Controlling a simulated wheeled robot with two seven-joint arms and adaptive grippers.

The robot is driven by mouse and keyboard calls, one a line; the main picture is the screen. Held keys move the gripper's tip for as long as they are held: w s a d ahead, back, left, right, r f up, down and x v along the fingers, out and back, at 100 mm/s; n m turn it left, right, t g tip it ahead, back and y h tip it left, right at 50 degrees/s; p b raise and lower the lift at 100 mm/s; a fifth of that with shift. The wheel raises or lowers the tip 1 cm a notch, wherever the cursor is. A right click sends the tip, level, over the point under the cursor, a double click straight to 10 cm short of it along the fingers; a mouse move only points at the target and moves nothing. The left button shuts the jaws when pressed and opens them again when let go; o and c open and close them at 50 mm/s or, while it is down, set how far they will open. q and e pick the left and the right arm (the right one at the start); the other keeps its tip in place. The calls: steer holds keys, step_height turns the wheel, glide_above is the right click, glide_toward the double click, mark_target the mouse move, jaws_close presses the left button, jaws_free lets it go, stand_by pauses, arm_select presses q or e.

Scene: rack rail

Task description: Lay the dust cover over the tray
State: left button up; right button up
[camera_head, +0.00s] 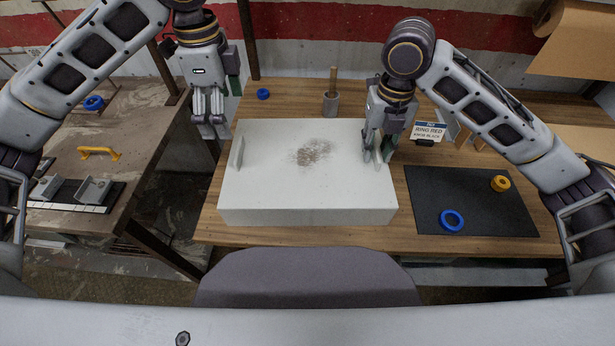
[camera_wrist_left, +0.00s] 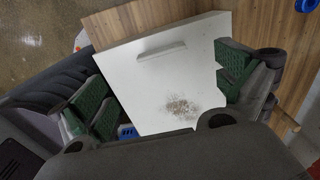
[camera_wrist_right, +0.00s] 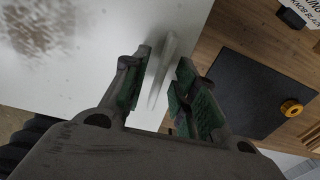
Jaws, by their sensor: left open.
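The dust cover (camera_head: 300,200) is a white, box-like piece with a brown smudge on top, resting on the wooden bench. It has a raised handle on the left (camera_head: 237,153) and another on the right, which shows in the right wrist view (camera_wrist_right: 160,70). My right gripper (camera_head: 376,155) is down at the right handle, its fingers apart on either side of it, with a gap visible. My left gripper (camera_head: 213,128) is open and empty, above the cover's back left corner and apart from the left handle. I cannot make out the tray.
A black mat (camera_head: 430,190) to the right holds a blue ring (camera_head: 452,221) and a yellow ring (camera_head: 500,183). Behind stand a cup with a stick (camera_head: 331,103), a sign (camera_head: 428,131) and another blue ring (camera_head: 263,94). A side bench (camera_head: 130,130) is at left.

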arm_select(q)
steer(key=shift+r, duration=0.5)
arm_select(e)
steer(key=shift+r, duration=0.15)
step_height(320, 180, up, 12)
stand_by(1.6)
arm_select(q)
steer(key=shift+r, duration=0.1)
stand_by(0.5)
step_height(320, 180, up, 21)
steer(key=p, duration=2.1)
arm_select(e)
step_height(320, 180, up, 21)
arm_select(q)
steer(key=shift+r+p, duration=0.45)
steer(key=shift+p, duration=0.1)
arm_select(e)
steer(key=shift+r, duration=0.35)
arm_select(q)
steer(key=shift+f, duration=0.1)
arm_select(e)
steer(key=shift+f, duration=0.1)
